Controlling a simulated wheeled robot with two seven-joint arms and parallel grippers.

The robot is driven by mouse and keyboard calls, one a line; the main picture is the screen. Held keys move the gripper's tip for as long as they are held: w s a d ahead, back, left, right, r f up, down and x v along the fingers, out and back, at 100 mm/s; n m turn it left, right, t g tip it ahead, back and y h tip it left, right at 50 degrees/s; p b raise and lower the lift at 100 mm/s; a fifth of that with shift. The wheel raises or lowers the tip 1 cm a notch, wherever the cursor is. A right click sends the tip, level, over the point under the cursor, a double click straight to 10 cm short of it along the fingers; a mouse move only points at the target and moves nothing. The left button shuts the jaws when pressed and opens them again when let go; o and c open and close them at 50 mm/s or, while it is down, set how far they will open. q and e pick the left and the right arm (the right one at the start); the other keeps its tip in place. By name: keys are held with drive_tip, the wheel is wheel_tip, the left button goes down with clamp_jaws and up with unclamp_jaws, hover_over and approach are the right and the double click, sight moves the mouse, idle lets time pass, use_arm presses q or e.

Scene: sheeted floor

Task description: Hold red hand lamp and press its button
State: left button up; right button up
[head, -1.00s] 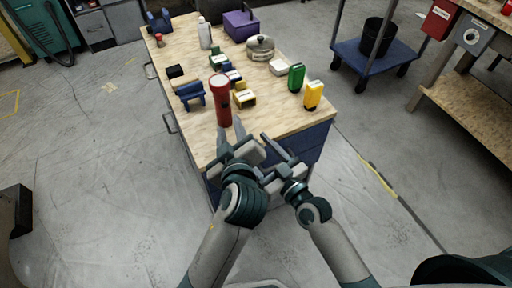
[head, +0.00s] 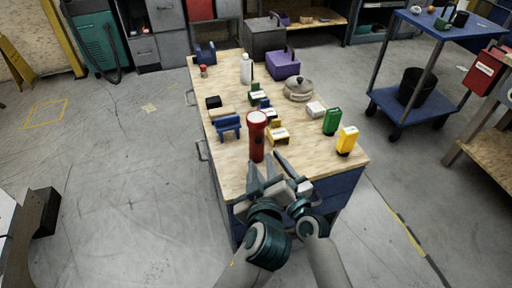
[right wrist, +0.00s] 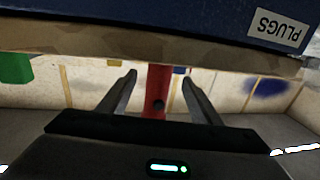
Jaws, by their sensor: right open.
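The red hand lamp (head: 257,143) stands upright near the front edge of the wooden table top, its wide head up. In the right wrist view the lamp (right wrist: 158,88) shows as a red shaft between and beyond my right fingers, with a dark round spot on it. My right gripper (right wrist: 159,77) is open and empty; I cannot tell how far it is from the lamp. In the head view it is right of the lamp's base. My left gripper (head: 261,164) has its fingers apart just in front of the lamp's base. No grip on the lamp shows.
Close by stand a blue item (head: 228,126), a yellow item (head: 278,135), a green bottle (head: 331,121) and a yellow bottle (head: 347,141). A metal pot (head: 299,88) and purple box (head: 283,64) are farther back. A blue cart (head: 389,104) stands right of the table.

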sight(260, 154)
drive_tip(key=x, duration=0.7)
drive_tip(key=shift+w+a, duration=0.15)
drive_tip(key=shift+w, duration=0.15)
drive_tip(key=c, duration=1.2)
use_arm(q)
clamp_jaws()
idle(2.4)
